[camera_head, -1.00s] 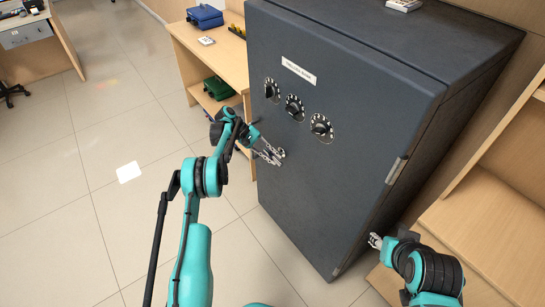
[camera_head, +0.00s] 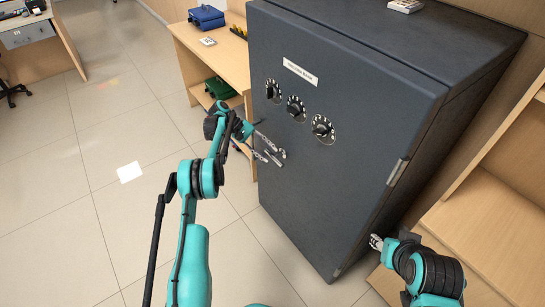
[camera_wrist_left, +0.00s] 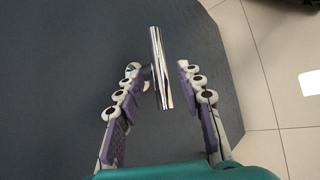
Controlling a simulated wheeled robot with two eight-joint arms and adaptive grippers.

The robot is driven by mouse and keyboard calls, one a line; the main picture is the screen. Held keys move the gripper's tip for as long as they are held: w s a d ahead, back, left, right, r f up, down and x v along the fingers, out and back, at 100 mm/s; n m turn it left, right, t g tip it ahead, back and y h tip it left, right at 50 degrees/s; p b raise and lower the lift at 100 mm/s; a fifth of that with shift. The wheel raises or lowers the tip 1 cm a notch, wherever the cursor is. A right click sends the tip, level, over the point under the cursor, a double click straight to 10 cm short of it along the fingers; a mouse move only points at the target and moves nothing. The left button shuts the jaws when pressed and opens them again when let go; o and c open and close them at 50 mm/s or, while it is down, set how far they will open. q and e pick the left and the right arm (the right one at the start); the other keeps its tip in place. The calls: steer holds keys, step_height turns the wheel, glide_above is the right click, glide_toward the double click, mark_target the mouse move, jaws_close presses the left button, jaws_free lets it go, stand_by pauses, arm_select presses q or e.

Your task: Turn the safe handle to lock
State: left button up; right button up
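The dark grey safe (camera_head: 330,190) stands upright with its door shut. Its chrome bar handle (camera_head: 275,157) is on the left part of the door, below the dials. My left gripper (camera_head: 264,146) is open just in front of the handle. In the left wrist view the handle (camera_wrist_left: 160,65) lies between the two spread fingers, near their tips, with a gap to the right finger. The bar looks nearly upright in that view. Its mount is partly hidden by the left fingertip. My right gripper (camera_head: 376,242) is by the safe's lower right edge, its fingers too small to judge.
Three black dials (camera_head: 296,107) and a white label (camera_head: 300,71) are on the door above the handle. A wooden desk (camera_head: 215,50) with a blue case (camera_head: 206,17) stands left of the safe. A wooden shelf unit (camera_head: 490,235) is at the right. The tiled floor at left is clear.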

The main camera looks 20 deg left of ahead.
arm_select(q)
steer(key=v, duration=0.3)
steer(key=shift+a+r, duration=0.25)
steer(key=s+d+r+m+t+y, duration=0.1)
steer(key=d+r+t+y, duration=0.2)
steer(key=r, duration=0.9)
steer(key=s+d+r+m+y, duration=0.25)
steer(key=s+d+r, duration=0.25)
steer(key=s+r, duration=0.5)
steer(key=s+f+m+t+y, duration=0.2)
steer(key=s+f, duration=0.1)
steer(key=s, duration=1)
steer(key=s+f+m+t+y, duration=0.2)
steer(key=s+t+y, duration=0.1)
steer(key=s, duration=1)
steer(key=shift+d+f, duration=0.4)
